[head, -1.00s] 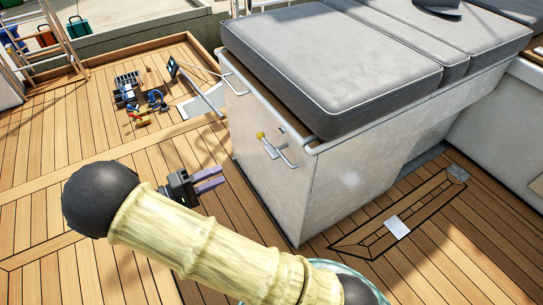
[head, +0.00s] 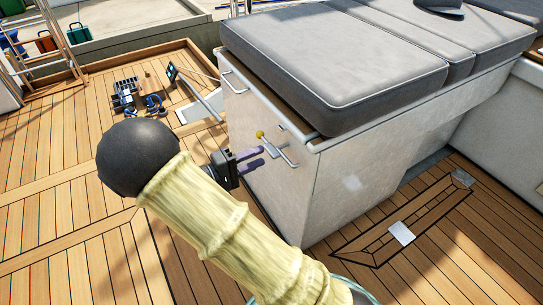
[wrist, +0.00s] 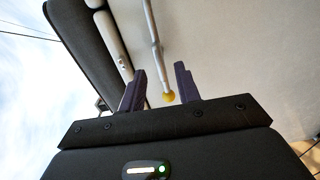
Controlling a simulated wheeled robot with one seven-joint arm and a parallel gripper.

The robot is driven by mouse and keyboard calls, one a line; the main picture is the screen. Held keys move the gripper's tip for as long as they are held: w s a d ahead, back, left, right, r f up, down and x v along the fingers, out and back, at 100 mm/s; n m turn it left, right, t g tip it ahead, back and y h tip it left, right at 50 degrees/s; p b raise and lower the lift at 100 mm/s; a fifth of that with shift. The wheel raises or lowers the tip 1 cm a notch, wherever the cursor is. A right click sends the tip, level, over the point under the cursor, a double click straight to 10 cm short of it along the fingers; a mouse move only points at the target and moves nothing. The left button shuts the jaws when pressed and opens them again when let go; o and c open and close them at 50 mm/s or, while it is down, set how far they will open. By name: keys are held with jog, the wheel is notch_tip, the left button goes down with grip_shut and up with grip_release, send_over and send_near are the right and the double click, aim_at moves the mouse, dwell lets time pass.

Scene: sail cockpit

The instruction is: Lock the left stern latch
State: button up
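The latch is a metal lever (head: 270,148) with a yellow knob (head: 260,134), on the end face of the white locker (head: 330,187). In the head view the knob points up and to the left. My gripper (head: 262,156) is open, its two purple fingers pointing at this face just below and left of the lever. In the wrist view the yellow knob (wrist: 169,97) shows in the gap between the open fingers (wrist: 161,72), with the lever running up from it. The fingers are not closed on it, and I cannot tell whether they touch it.
A grey cushion (head: 335,75) covers the locker top. A metal handrail (head: 235,80) sits at the locker's upper left edge. Several small items (head: 135,95) lie on the wooden deck behind. The deck left of my arm is clear.

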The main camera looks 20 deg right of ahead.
aim_at(268, 151)
jog(key=b+x, duration=0.1)
jog(key=x, duration=0.3)
jog(key=shift+d+f+b, duration=0.15)
jog(key=shift+b, duration=0.2)
jog(key=shift+w+d, duration=0.2)
jog(key=shift+d, duration=0.35)
grip_shut()
